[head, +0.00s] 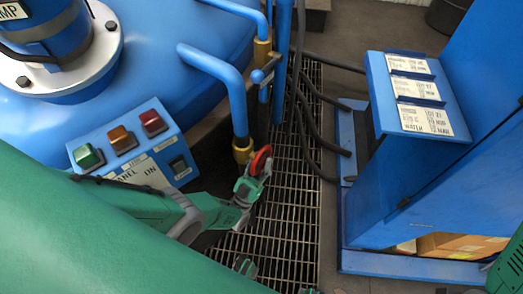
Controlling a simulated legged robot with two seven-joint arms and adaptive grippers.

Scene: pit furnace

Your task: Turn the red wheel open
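The red wheel (261,158) is a small round handwheel on the blue pipework beside the large blue tank, near the middle of the head view. My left gripper (254,178) reaches in from the left and is at the wheel, its fingertips at the lower edge of the rim. The fingers overlap the wheel in the picture, and I cannot tell whether they grip it. Two green-grey fingertips at the bottom edge look like my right gripper (276,279), spread apart with nothing between them, well below the wheel. The rest of that gripper is out of frame.
A panel (124,141) with green, orange and red buttons stands left of the wheel. Blue pipes (222,72) rise close behind it. Dark hoses (310,120) cross the floor grating (290,215). A blue cabinet (420,190) with labels stands at the right.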

